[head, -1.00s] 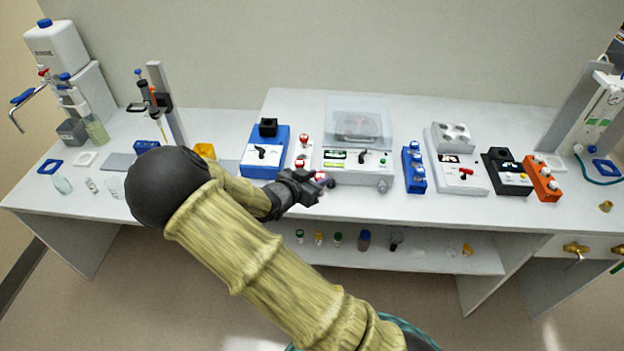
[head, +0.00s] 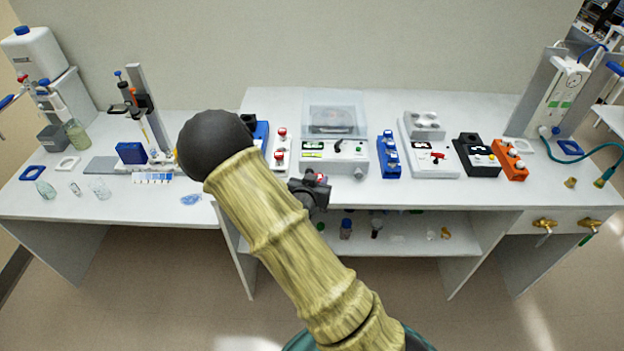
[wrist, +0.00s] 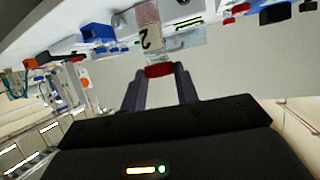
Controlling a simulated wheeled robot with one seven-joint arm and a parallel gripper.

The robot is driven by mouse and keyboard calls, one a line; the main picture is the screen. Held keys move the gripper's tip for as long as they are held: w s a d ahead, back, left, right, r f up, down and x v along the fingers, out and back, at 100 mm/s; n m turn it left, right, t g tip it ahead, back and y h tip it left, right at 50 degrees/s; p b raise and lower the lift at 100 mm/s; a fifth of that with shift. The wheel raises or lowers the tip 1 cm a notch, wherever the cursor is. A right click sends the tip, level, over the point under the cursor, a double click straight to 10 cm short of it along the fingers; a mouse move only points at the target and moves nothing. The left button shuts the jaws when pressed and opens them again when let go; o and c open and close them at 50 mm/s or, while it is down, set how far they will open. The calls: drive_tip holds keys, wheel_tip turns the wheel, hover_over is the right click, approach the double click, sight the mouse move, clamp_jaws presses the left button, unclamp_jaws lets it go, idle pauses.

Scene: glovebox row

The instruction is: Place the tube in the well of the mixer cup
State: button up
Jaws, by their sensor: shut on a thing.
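The tube (wrist: 148,32) shows in the wrist view as a clear body with a pale label marked "2" and a red cap. My gripper (wrist: 159,72) is shut on its red cap. In the head view my gripper (head: 319,184) is near the bench's front edge, in front of the centrifuge-like machine, with a bit of red between its fingers. The tube's body is hard to make out there. The mixer is the blue box (head: 262,131) with a black cup (head: 249,121) on top, left of my gripper. My arm hides most of it, and the cup's well cannot be seen.
A white rack with red-capped tubes (head: 281,150) stands beside the mixer. The white lidded machine (head: 345,160), a blue rack (head: 389,157), a white device (head: 428,158) and a black box (head: 474,158) line the bench. A shelf with small bottles lies below the front edge.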

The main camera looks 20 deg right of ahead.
drive_tip(key=s+a+f+n+t+y, duration=0.1)
drive_tip(key=s+a+f+n+y, duration=0.1)
drive_tip(key=f, duration=0.3)
drive_tip(key=s+a+f+n+t+y, duration=0.1)
drive_tip(key=s+a+f+n+y, duration=0.1)
drive_tip(key=f+n+y, duration=0.2)
drive_tip(key=shift+a+f+n+y, duration=0.35)
drive_tip(key=shift+f+y, duration=0.25)
drive_tip(key=shift+f, duration=0.15)
drive_tip(key=shift+d, duration=0.1)
